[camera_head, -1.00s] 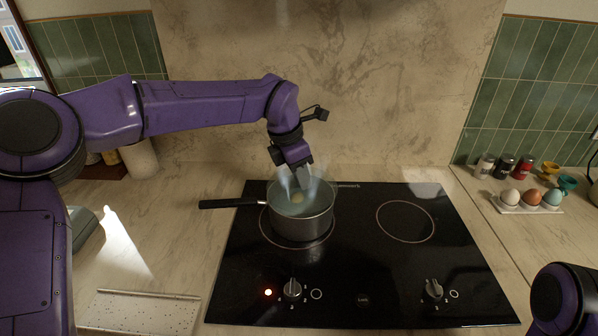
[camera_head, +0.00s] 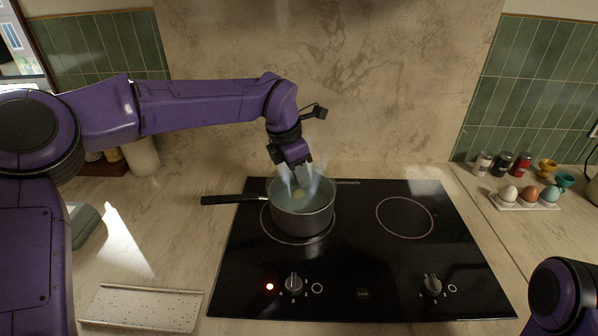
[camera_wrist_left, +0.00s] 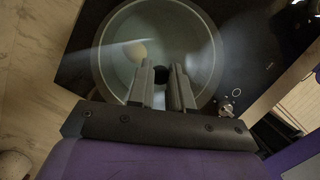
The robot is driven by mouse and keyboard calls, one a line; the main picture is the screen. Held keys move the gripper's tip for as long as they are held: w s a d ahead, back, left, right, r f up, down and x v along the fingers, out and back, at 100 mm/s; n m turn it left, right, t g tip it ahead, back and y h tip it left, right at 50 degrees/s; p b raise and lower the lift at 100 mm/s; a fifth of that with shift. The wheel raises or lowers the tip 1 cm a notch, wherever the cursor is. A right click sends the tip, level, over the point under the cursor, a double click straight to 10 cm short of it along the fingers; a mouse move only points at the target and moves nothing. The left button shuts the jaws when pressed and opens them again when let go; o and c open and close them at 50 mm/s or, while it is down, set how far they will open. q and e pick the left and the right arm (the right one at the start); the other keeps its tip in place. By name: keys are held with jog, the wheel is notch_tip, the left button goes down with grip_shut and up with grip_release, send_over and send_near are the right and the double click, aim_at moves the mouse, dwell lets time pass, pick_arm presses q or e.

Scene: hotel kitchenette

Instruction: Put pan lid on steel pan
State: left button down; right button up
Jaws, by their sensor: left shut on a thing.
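The steel pan (camera_head: 302,222) stands on the left ring of the hob, its black handle pointing left. The pan lid (camera_wrist_left: 205,55) is clear glass with a dark knob (camera_wrist_left: 159,74), seen between my fingers in the left wrist view. My left gripper (camera_head: 297,179) is over the middle of the pan, pointing down, shut on the lid's knob. The lid lies over the pan opening; whether its rim touches the pan all round is hard to tell. A pale egg (camera_wrist_left: 135,51) shows through the glass. My right gripper is out of view.
The black hob (camera_head: 380,265) has an empty right ring and a lit red light at front left. An egg holder (camera_head: 527,205) with three eggs and several small jars stand at the right. A speckled tray (camera_head: 145,308) lies at front left.

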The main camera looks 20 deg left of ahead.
pick_arm(q)
jog(key=shift+w+p, duration=0.1)
jog(key=shift+p, duration=0.2)
jog(key=shift+f, duration=0.4)
dwell(0.8)
jog(key=shift+f, duration=0.15)
dwell(0.4)
jog(key=shift+c, duration=2.4)
grip_release()
notch_tip(320, 180, up, 7)
jog(key=p, duration=0.7)
